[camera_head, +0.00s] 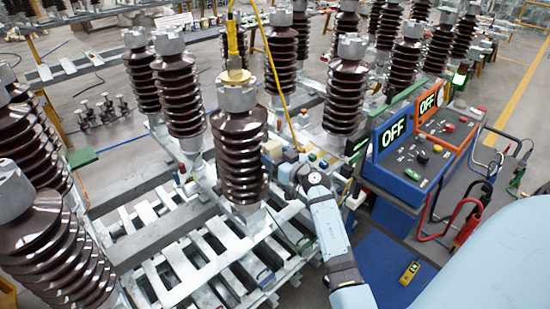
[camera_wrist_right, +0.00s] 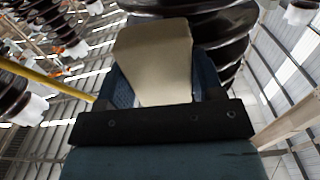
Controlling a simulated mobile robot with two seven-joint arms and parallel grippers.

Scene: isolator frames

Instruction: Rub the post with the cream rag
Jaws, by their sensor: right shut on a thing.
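The post is a brown ribbed insulator (camera_head: 240,155) with a grey metal cap, upright on a slatted pallet in the middle of the head view. Its dark ribs (camera_wrist_right: 225,25) show close behind the rag in the right wrist view. My right gripper (camera_wrist_right: 160,85) is shut on the cream rag (camera_wrist_right: 153,55), which sticks out as a pale block between the blue fingers. In the head view the right gripper (camera_head: 288,168) is just right of the post, with the rag (camera_head: 272,149) at its tip beside the ribs. I cannot tell whether rag and post touch. My left gripper is not in view.
Other brown insulators stand close on the left (camera_head: 50,245) and behind (camera_head: 347,95). A yellow hoist (camera_head: 235,45) hangs above the post's cap. Blue (camera_head: 393,150) and orange (camera_head: 437,115) panels reading OFF stand right of my arm. The pallet slats (camera_head: 165,290) lie below.

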